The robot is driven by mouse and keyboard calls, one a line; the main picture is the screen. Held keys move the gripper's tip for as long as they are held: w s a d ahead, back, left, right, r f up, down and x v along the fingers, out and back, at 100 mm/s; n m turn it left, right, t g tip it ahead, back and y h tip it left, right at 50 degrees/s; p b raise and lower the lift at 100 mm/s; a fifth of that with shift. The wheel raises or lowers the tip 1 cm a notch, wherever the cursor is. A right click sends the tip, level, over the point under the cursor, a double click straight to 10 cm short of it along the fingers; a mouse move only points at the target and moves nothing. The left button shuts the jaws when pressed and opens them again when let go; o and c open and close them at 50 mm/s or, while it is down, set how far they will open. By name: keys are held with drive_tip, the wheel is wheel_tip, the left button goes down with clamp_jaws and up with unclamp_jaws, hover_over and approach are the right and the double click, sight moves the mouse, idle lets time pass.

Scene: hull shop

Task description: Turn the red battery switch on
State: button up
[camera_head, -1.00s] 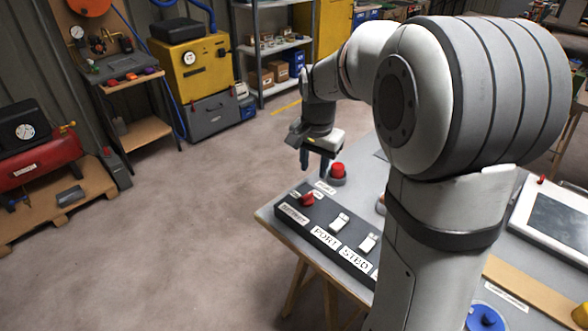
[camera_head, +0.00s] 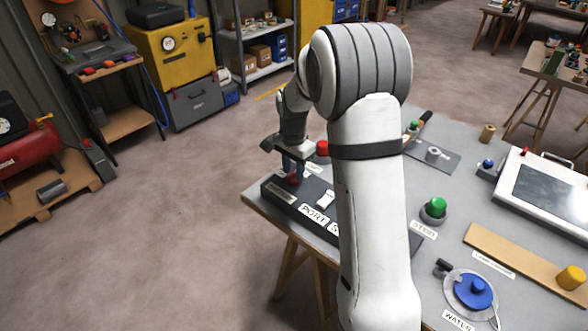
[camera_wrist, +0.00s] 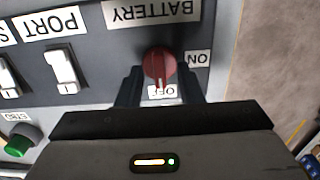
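The red battery switch (camera_wrist: 158,64) is a round knob on the dark panel (camera_wrist: 95,88), below the upside-down BATTERY label (camera_wrist: 153,11) in the wrist view. Its white pointer mark faces the OFF label (camera_wrist: 162,92); the ON label (camera_wrist: 197,58) is to its right. In the head view the red knob (camera_head: 294,180) shows at the panel's far left end, partly behind the fingers. My gripper (camera_wrist: 160,82) is open, with one dark finger on each side of the knob. I cannot tell whether the fingers touch it. My gripper in the head view (camera_head: 292,168) is low over the panel.
The PORT rocker switch (camera_wrist: 61,70) is beside the knob, with another rocker farther left. A red button (camera_head: 322,148) stands close behind the panel. A green button (camera_head: 435,207) and a blue valve knob (camera_head: 474,291) are farther right on the grey table.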

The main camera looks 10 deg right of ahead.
drive_tip(key=shift+f, duration=0.15)
drive_tip(key=shift+c, duration=0.4)
clamp_jaws()
